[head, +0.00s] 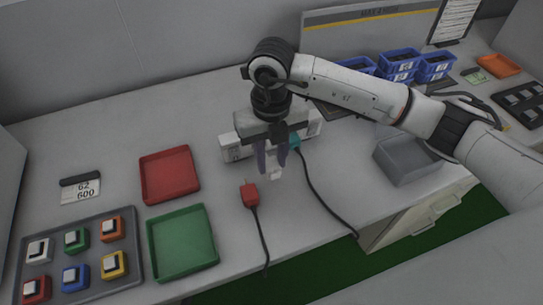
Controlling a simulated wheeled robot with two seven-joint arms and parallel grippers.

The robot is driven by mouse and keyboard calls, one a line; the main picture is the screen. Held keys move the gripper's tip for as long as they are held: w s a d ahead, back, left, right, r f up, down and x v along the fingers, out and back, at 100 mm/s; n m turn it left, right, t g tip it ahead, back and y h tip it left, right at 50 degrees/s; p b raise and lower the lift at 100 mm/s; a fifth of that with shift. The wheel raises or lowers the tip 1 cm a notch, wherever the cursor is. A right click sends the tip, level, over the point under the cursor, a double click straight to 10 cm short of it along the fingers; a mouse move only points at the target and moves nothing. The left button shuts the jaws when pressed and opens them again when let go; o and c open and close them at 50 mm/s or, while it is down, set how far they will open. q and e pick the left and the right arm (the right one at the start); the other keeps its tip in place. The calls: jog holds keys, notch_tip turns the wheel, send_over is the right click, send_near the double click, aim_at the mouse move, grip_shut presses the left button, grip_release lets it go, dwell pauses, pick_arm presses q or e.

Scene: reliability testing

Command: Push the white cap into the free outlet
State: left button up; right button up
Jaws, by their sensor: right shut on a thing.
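My right gripper (272,158) comes in from the right and points down in front of the white outlet strip (232,148). It is shut on the small white cap (274,174), which shows just below the fingertips. The gripper body hides the middle of the strip. A teal plug (295,142) with a dark cable sits at the strip, right of the fingers. A red plug (250,194) with its own cable lies on the table, left of and nearer than the cap. I cannot see the free outlet. My left gripper is not in view.
A red tray (169,174) and a green tray (182,242) lie to the left, with a grey board (126,283) of coloured buttons beyond. A grey bin (407,160) stands at the right, and blue bins (399,60) stand behind. Two cables run over the table's front edge.

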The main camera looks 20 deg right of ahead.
jog(key=shift+w+f+b, duration=0.35)
jog(key=shift+w, duration=0.2)
jog(key=shift+w+f+b, duration=0.25)
jog(key=shift+w+b, duration=0.1)
jog(key=shift+w, duration=0.4)
jog(key=shift+w+a+r+b, duration=0.15)
jog(key=shift+w+b, duration=0.15)
jog(key=shift+w, duration=0.2)
jog(key=shift+w+b, duration=0.45)
jog(key=shift+w, duration=0.25)
dwell(1.1)
jog(key=shift+w+b, duration=0.5)
jog(key=shift+w, duration=0.6)
dwell(1.4)
jog(key=o, duration=1.1)
jog(key=shift+o, duration=0.2)
